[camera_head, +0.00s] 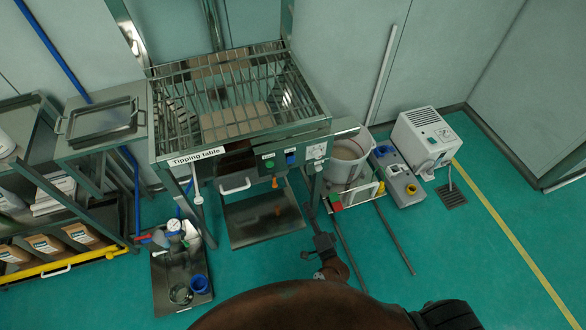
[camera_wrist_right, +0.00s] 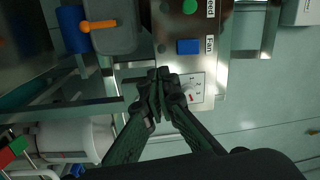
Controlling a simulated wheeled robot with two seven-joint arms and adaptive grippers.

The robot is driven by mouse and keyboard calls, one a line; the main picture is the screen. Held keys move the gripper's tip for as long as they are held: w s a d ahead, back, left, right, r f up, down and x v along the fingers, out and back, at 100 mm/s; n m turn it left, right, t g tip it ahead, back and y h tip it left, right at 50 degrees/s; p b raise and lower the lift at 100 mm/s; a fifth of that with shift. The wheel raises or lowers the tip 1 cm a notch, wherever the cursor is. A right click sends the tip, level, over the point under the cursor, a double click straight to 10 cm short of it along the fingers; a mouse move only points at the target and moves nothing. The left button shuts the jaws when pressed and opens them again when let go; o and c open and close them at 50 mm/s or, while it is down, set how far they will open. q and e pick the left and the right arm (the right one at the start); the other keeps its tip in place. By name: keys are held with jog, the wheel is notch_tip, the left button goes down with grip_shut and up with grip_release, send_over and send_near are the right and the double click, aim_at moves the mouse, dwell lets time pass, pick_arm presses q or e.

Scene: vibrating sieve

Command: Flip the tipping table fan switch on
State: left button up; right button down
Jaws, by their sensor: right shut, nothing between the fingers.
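The tipping table (camera_head: 196,157) stands in the middle of the head view, with a control panel at its front right. The blue fan switch (camera_head: 291,158) sits between a green button (camera_head: 269,163) and a white dial plate (camera_head: 316,150). In the right wrist view the blue switch (camera_wrist_right: 189,46) is beside the "Fan" label (camera_wrist_right: 210,44). My right gripper (camera_wrist_right: 160,78) is shut and empty, its tips near the panel edge, beside the dial plate and a little apart from the switch in the picture. My left gripper is not in view.
A white bucket (camera_head: 346,165) and a blue-grey machine (camera_head: 397,181) stand right of the table. A metal tray (camera_head: 263,217) lies beneath it. A shelf cart with a yellow rail (camera_head: 70,262) is at left. Green floor is clear at right.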

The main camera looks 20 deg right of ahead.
notch_tip(320, 180, up, 6)
jog(key=m+t, duration=0.1)
jog(key=m, duration=0.2)
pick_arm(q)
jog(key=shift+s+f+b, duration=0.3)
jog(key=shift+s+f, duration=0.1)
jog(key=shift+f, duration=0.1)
pick_arm(e)
send_near(292, 159)
jog(key=shift+h, duration=0.4)
jog(key=w, duration=0.4)
jog(key=w+a, duration=0.1)
jog(key=w, duration=0.1)
jog(key=shift+w+r, duration=0.35)
jog(key=shift+w, duration=0.05)
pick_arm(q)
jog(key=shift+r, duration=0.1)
